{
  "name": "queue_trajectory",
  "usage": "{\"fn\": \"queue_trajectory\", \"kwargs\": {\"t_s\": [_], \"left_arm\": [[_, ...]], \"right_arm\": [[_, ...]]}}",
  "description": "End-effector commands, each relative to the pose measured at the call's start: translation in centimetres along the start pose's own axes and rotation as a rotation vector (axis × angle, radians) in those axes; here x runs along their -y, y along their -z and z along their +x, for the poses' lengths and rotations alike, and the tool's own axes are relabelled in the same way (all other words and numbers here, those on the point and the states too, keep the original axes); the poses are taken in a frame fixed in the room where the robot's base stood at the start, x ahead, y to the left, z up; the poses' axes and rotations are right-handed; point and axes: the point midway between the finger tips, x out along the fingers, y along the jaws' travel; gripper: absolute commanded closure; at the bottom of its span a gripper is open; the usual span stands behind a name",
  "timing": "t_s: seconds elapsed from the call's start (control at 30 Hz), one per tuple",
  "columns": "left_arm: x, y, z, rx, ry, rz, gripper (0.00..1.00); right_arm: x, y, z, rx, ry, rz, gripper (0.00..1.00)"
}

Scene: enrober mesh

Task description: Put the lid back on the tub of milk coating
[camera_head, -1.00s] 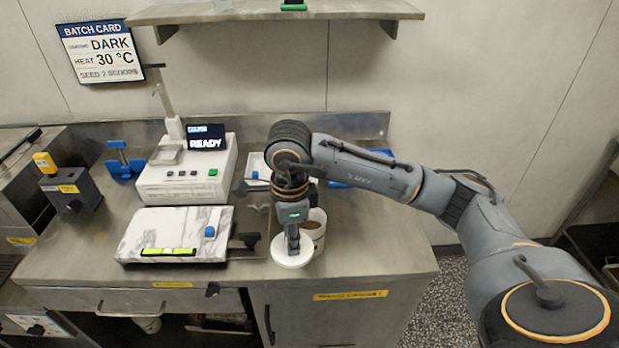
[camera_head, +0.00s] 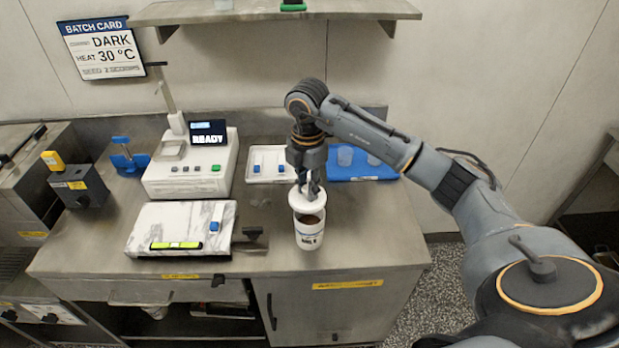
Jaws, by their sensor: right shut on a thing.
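The tub (camera_head: 309,235) is white with a dark label and stands upright near the front right of the counter. Brown contents show inside its rim. My right gripper (camera_head: 308,190) points down and is shut on the white round lid (camera_head: 302,201). The lid is held above the back part of the tub's mouth, with the front of the opening still showing. I cannot tell whether the lid touches the rim. My left gripper is not in view.
A marble slab (camera_head: 160,222) and a white machine (camera_head: 190,172) reading READY stand to the left. A white tray (camera_head: 256,179) and a blue mat (camera_head: 376,172) with clear cups lie behind. The counter (camera_head: 375,235) right of the tub is clear.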

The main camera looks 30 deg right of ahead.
Motion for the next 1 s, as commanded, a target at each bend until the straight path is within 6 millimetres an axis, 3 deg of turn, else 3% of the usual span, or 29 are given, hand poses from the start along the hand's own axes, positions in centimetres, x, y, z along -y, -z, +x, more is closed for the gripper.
{"fn": "queue_trajectory", "kwargs": {"t_s": [0.23, 0.47, 1.0], "left_arm": [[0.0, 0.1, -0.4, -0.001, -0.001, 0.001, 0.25], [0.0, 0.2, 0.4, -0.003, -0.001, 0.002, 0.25], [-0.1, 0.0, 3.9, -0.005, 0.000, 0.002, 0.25]], "right_arm": [[-0.3, -0.8, -0.1, 0.000, 0.003, 0.214, 0.99], [-0.2, -0.8, 0.8, 0.000, 0.004, 0.222, 0.99], [-0.2, -0.8, 5.7, 0.000, 0.004, 0.219, 0.99]]}}
